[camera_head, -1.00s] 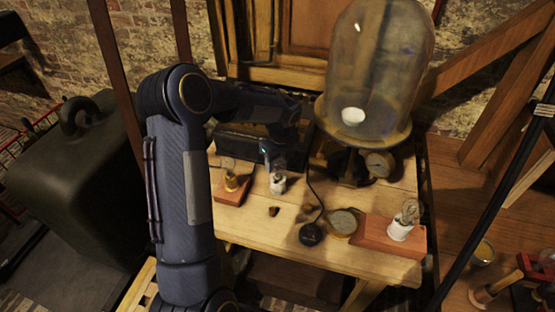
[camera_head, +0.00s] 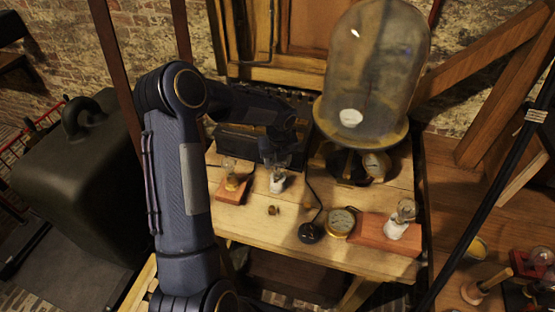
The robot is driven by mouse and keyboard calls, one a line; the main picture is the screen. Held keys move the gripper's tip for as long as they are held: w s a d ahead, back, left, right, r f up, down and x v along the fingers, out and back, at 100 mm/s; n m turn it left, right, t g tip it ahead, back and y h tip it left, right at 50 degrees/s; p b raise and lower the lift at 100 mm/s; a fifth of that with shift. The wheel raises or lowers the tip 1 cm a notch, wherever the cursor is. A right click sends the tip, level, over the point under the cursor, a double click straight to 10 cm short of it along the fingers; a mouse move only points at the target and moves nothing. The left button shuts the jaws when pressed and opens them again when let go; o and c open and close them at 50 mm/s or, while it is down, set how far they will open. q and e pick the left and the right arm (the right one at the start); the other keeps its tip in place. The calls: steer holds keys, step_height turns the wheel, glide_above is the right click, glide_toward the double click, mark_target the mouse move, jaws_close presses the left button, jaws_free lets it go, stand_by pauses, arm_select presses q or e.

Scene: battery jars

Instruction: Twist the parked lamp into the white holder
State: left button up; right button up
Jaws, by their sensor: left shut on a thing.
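My left gripper (camera_head: 275,163) points down over the table, shut on a clear glass lamp (camera_head: 278,171) that is mostly hidden between its fingers. A small white holder (camera_head: 277,185) is directly below it; I cannot tell whether lamp and holder touch or are joined. At the right, another clear lamp (camera_head: 406,209) stands in a white socket (camera_head: 396,230) on a reddish block (camera_head: 372,231). At the left, a lamp in a brass socket (camera_head: 232,183) stands on a reddish wooden base (camera_head: 228,195). My right gripper is not in view.
A glass bell jar (camera_head: 380,70) on a round stand rises behind. A round gauge (camera_head: 341,221), a black disc with a cable (camera_head: 310,233) and a small brass piece (camera_head: 273,210) lie in front. The front left of the wooden table (camera_head: 250,225) is bare.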

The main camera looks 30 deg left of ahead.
arm_select(q)
steer(key=o, duration=1.1)
steer(key=shift+o, duration=0.2)
steer(key=shift+r, duration=0.1)
steer(key=r, duration=0.5)
steer(key=r+b, duration=0.1)
steer(key=r, duration=0.1)
steer(key=shift+s+d+r, duration=0.35)
steer(key=shift+s, duration=0.05)
steer(key=s+d+r+n+t+h, duration=0.15)
steer(key=s+d+r+n, duration=0.25)
steer(key=s+r+n, duration=0.75)
steer(key=s+d+f+n+t+h, duration=0.1)
steer(key=s+d+n, duration=0.2)
steer(key=s+n, duration=0.5)
steer(key=s+d+f+n+t+h, duration=0.1)
steer(key=s+d+n, duration=0.3)
steer(key=s+n, duration=0.5)
steer(key=shift+f+n+t+h, duration=0.35)
steer(key=shift+t+h, duration=0.2)
steer(key=shift+h, duration=0.1)
